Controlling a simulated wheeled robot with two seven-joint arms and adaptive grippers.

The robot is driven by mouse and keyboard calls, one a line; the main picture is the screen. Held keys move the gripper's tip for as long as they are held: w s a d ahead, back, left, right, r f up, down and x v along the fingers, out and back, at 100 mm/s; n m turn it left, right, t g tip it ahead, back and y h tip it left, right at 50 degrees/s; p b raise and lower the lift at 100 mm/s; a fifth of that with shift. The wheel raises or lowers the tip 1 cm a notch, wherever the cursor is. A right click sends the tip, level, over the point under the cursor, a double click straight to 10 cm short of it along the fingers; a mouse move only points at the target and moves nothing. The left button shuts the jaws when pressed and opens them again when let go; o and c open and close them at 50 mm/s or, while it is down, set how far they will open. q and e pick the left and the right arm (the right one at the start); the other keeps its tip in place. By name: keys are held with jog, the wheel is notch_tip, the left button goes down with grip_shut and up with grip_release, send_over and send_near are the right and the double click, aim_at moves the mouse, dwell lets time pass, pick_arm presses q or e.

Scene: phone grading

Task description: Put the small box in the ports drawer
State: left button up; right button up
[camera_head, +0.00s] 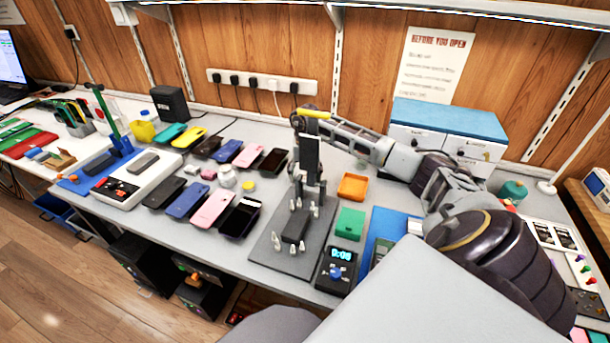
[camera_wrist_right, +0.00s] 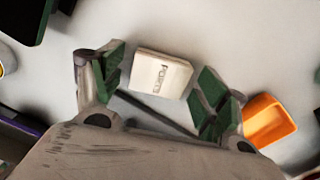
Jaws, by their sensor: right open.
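The gripper is open and holds nothing. In the head view my right gripper (camera_head: 309,188) points down over the bench, and I cannot make out the box there. The white drawer unit (camera_head: 445,142) with a blue top stands at the back right. Its drawers look shut, and their small labels are unreadable. My left gripper is not in view.
An orange tray (camera_head: 352,186) and a green box (camera_head: 350,224) are right of the gripper. A grey mat (camera_head: 281,255) with pegs and a black timer (camera_head: 336,270) are in front. Several phones (camera_head: 210,209) lie to the left.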

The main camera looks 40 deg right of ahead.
aim_at(305, 176)
jog(key=shift+r, duration=0.8)
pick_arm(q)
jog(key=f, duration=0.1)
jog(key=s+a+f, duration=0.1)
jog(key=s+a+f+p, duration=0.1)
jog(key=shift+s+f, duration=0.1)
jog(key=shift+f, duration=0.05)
pick_arm(e)
notch_tip(305, 176, up, 10)
jog(key=shift+r, duration=0.2)
jog(key=shift+c, duration=1.2)
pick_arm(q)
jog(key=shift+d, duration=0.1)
pick_arm(e)
jog(key=shift+n, duration=0.3)
